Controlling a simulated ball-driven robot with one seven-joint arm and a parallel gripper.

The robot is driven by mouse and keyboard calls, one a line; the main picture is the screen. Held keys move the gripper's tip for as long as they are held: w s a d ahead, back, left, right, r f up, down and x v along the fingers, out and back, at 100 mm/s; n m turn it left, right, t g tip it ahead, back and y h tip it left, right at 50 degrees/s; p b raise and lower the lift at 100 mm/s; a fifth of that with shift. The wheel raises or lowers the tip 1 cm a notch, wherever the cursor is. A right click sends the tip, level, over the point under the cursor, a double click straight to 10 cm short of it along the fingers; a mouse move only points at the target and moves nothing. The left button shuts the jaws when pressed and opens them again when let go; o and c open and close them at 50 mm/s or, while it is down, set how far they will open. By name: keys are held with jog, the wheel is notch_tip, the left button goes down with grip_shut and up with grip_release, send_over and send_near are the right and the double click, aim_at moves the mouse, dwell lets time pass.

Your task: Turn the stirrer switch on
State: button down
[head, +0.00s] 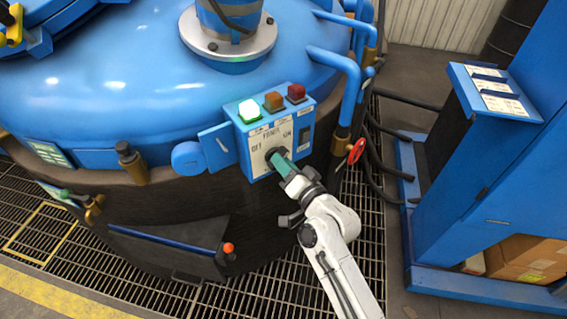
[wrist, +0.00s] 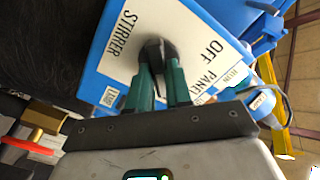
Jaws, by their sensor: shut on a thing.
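The stirrer switch is a dark knob (wrist: 157,50) on the white label plate of a blue control box (head: 309,110). The wrist view shows the plate (wrist: 126,62) with the words STIRRER and OFF. In the head view the OFF mark is at the left of the plate and ON at the right. My gripper (head: 277,161) reaches the plate from the lower right. In the wrist view its teal fingers (wrist: 160,72) are shut on the knob from both sides. The fingers partly hide the knob, and I cannot tell which mark it points to.
A bright green lamp (head: 250,108), an orange lamp (head: 273,101) and a red lamp (head: 296,92) top the box. Blue pipes and a red valve wheel (head: 356,151) are close on the right. A blue cabinet (head: 460,170) stands further right. Floor grating (head: 250,300) lies below.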

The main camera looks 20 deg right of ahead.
jog(key=shift+f, duration=0.1)
jog(key=c, duration=1)
grip_release()
jog(key=shift+c, duration=0.2)
jog(key=s+d+b, duration=0.2)
jog(key=s, duration=0.8)
jog(key=shift+s, duration=0.35)
jog(key=s+f+n+g+p, duration=0.1)
jog(key=s+f+n+g, duration=0.5)
jog(key=s+f+g, duration=0.5)
jog(key=s+d+g+h, duration=0.1)
jog(key=s+d+g, duration=0.1)
jog(key=s, duration=0.6)
jog(key=s+d+f+g+h, duration=0.1)
jog(key=s+d+g+h, duration=0.1)
jog(key=s, duration=0.6)
jog(key=shift+d+f+n+g, duration=0.25)
jog(key=shift+d+n+g, duration=0.25)
jog(key=shift+g, duration=0.4)
